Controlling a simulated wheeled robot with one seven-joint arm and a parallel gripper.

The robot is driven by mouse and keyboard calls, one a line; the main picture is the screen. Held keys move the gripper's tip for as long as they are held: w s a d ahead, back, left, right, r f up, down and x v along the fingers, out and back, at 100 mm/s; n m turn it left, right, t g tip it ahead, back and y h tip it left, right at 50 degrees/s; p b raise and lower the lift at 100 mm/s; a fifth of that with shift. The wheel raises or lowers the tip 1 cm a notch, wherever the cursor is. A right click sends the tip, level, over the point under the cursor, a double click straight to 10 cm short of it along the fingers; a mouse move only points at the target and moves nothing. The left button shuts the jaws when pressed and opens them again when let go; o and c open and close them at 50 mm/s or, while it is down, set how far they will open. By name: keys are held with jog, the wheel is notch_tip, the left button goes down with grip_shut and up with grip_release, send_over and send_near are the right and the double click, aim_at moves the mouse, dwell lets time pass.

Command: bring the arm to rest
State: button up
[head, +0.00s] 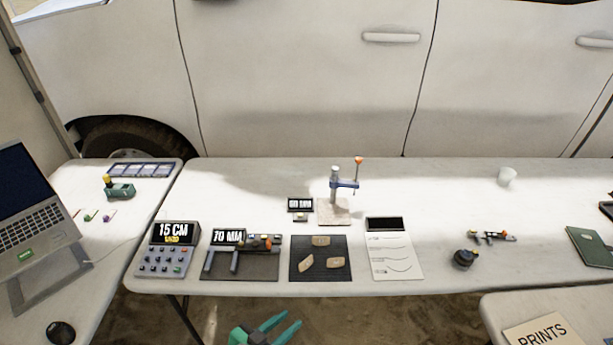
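My gripper (290,319) shows at the bottom middle of the head view, teal with a dark part at its base. Its two fingers point up and to the right, with a gap between their tips and nothing seen between them. It is in front of the long white table (460,250), over the sandy ground, apart from the table edge. The rest of my arm is out of the frame.
A laptop (30,210) is left. Another table (500,305) is lower right.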

jog(key=s+f+n+t+y, duration=0.1)
jog(key=s+f+n+y, duration=0.25)
jog(key=s, duration=0.45)
jog(key=s+f+n+y, duration=0.3)
jog(key=s+f+y, duration=0.15)
jog(key=s, duration=0.25)
jog(key=s+d+r+t, duration=0.2)
jog(key=s+r, duration=0.5)
jog(key=s+d+r+t, duration=0.2)
jog(key=s+d+r, duration=0.1)
jog(key=s+r, duration=0.3)
jog(key=shift+s+d+r+n, duration=0.2)
jog(key=shift+s+r+n, duration=0.2)
jog(key=shift+s+n, duration=0.1)
